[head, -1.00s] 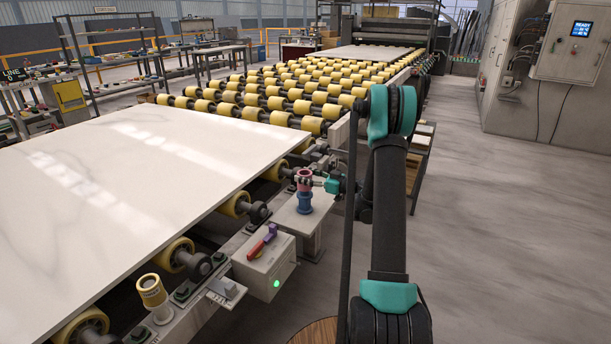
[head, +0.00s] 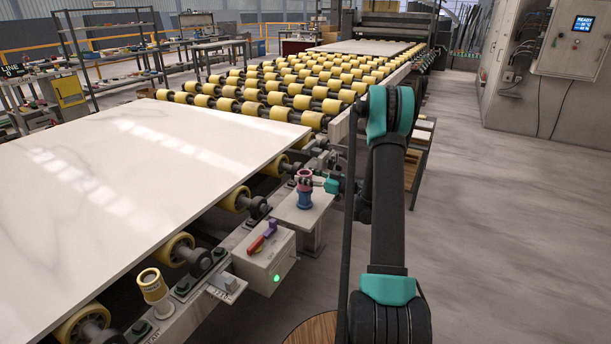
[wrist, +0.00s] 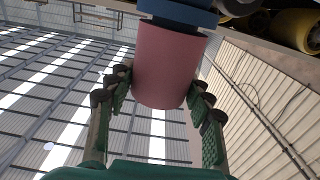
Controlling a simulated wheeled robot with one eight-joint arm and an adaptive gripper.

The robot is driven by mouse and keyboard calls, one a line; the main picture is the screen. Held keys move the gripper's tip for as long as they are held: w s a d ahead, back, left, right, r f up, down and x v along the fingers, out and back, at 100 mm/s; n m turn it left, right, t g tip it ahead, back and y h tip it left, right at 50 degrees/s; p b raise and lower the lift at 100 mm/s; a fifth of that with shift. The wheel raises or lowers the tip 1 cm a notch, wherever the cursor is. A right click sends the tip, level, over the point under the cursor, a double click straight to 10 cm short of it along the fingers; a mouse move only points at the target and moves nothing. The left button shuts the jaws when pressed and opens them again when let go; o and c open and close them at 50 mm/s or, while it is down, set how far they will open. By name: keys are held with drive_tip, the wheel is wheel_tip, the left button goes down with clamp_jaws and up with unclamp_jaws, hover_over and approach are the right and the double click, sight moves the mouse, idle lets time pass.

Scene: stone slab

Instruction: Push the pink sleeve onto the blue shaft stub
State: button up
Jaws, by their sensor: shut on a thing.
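The pink sleeve (head: 304,177) stands upright at the blue shaft stub (head: 305,199) on a small grey plate beside the conveyor in the head view. In the wrist view the pink sleeve (wrist: 167,62) hangs toward the middle from the blue stub (wrist: 180,11), which appears above it, so that picture looks inverted. The two look in line and meet at the sleeve's edge. How far the sleeve covers the stub cannot be told. My gripper (wrist: 163,92) is shut on the sleeve, with a green-padded finger on each side. In the head view my gripper (head: 312,181) reaches in from the right.
A white stone slab (head: 120,180) lies left on the yellow-rollered conveyor (head: 290,90). A grey switch box (head: 268,262) with a red and purple lever stands in front of the stub. A yellow-capped post (head: 153,288) is nearer. The floor at right is clear.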

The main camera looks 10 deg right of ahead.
drive_tip(key=shift+f, duration=0.3)
drive_tip(key=o, duration=1.3)
drive_tip(key=v, duration=1.2)
